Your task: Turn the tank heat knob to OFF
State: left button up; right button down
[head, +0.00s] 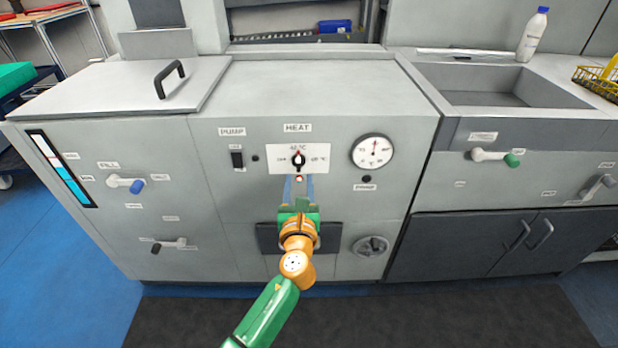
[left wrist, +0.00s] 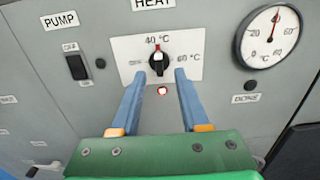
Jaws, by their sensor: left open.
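The tank heat knob (head: 298,159) is a small black knob on a white label plate under the HEAT sign. In the left wrist view the knob (left wrist: 159,62) has its white mark pointing up, at the 40 °C label. The plate's left label is too small to read surely; the right one reads 60 °C. A small red light (left wrist: 162,90) glows below the knob. My left gripper (head: 298,182) is open, its two blue fingers pointing at the panel just below the knob. In the left wrist view the fingertips (left wrist: 157,73) appear either side of the knob, without clear contact. My right gripper is not in view.
A PUMP switch (head: 237,159) is left of the plate, and a round dial gauge (head: 372,151) is to its right. A FILL valve handle (head: 125,184) is further left. A sink (head: 495,86) with a bottle (head: 532,35) behind it is at right.

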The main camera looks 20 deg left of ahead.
aim_at(298, 166)
pick_arm(q)
jog(key=x, duration=0.1)
jog(key=b+x, duration=0.1)
jog(key=x, duration=0.2)
jog(key=shift+w+a+f, duration=0.25)
jog(key=shift+w, duration=0.1)
jog(key=shift+w+r+b, duration=0.1)
jog(key=shift+w+b, duration=0.1)
jog(key=shift+b, duration=0.1)
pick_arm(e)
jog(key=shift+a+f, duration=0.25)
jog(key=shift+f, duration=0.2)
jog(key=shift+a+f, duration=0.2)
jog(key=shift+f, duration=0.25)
pick_arm(q)
grip_shut()
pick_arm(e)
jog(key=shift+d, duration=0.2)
